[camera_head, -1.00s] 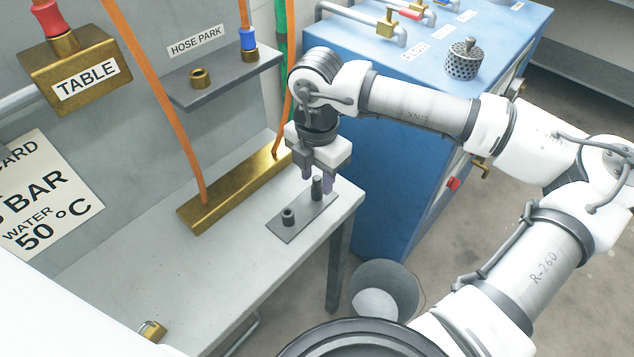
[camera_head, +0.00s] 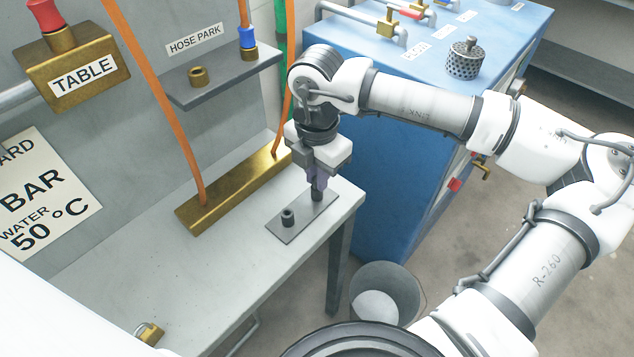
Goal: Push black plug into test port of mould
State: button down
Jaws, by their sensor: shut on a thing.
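A black plug (camera_head: 317,194) stands upright at the far right end of a flat grey plate (camera_head: 296,225) on the table. My gripper (camera_head: 317,183) is above it, pointing down, with its purple-grey fingers shut on the plug's upper part. The plug's top is hidden between the fingers. A second short black piece with a hole in its top (camera_head: 288,216) stands at the near left end of the plate, apart from my gripper. The brass block (camera_head: 232,190), perhaps the mould, lies behind the plate with orange hoses running into it.
The grey table (camera_head: 130,265) is mostly clear at left, with a small brass padlock-like piece (camera_head: 150,332) near its front. A hose park shelf (camera_head: 222,78) hangs behind. A blue cabinet (camera_head: 400,150) and a bucket (camera_head: 385,290) are at right.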

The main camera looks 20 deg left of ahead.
jog(key=shift+r, duration=0.15)
jog(key=shift+r+p, duration=0.95)
jog(key=shift+r, duration=1.9)
jog(key=shift+b, duration=0.45)
jog(key=shift+r, duration=0.1)
notch_tip(320, 180, up, 7)
jog(key=p, duration=0.3)
